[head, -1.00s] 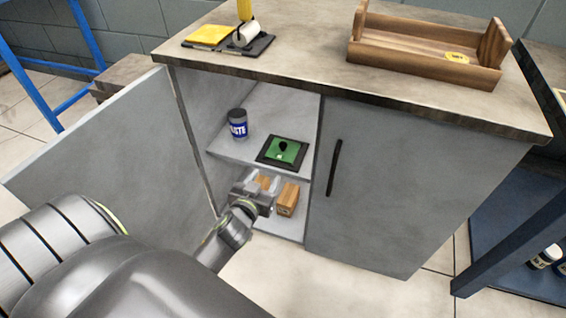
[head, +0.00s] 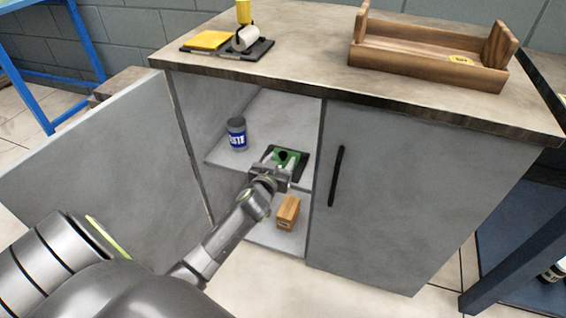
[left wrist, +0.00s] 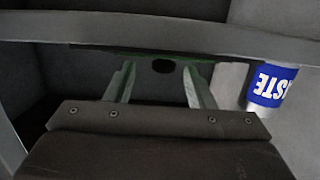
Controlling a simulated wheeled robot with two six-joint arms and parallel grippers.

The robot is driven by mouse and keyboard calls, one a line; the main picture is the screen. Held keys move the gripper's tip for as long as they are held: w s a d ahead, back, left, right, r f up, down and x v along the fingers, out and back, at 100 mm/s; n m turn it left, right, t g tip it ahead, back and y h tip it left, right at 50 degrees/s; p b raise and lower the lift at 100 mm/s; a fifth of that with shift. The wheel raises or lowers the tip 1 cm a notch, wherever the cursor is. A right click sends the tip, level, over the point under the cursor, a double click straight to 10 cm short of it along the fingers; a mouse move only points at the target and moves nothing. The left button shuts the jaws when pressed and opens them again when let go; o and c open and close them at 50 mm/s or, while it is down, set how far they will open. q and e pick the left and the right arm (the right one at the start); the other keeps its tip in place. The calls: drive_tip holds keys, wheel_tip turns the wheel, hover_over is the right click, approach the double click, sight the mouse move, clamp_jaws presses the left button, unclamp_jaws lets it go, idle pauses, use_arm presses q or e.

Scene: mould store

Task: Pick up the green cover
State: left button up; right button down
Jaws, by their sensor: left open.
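The green cover (head: 292,156) with a black knob (head: 283,156) sits in a dark square frame on the cabinet's middle shelf. My left gripper (head: 279,165) is open and empty at the front of the cover, hiding its near part. In the left wrist view the open fingers (left wrist: 161,72) point towards the dark knob (left wrist: 163,65), which shows between them. The cover appears there only as a thin green strip (left wrist: 135,54). I cannot tell whether the fingers touch the cover. My right gripper is not in view.
A can with a blue label (head: 237,135) stands left of the cover on the same shelf. A wooden block (head: 288,212) is on the lower shelf. The left cabinet door (head: 110,165) is open; the right door (head: 400,190) is shut. The worktop (head: 310,50) overhangs the opening.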

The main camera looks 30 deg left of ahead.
sight(282, 156)
use_arm(q)
drive_tip(key=shift+a+b+x, duration=0.2)
drive_tip(key=shift+b+x, duration=0.6)
drive_tip(key=shift+x, duration=1.95)
drive_tip(key=shift+r, duration=0.2)
drive_tip(key=shift+s, duration=0.1)
clamp_jaws()
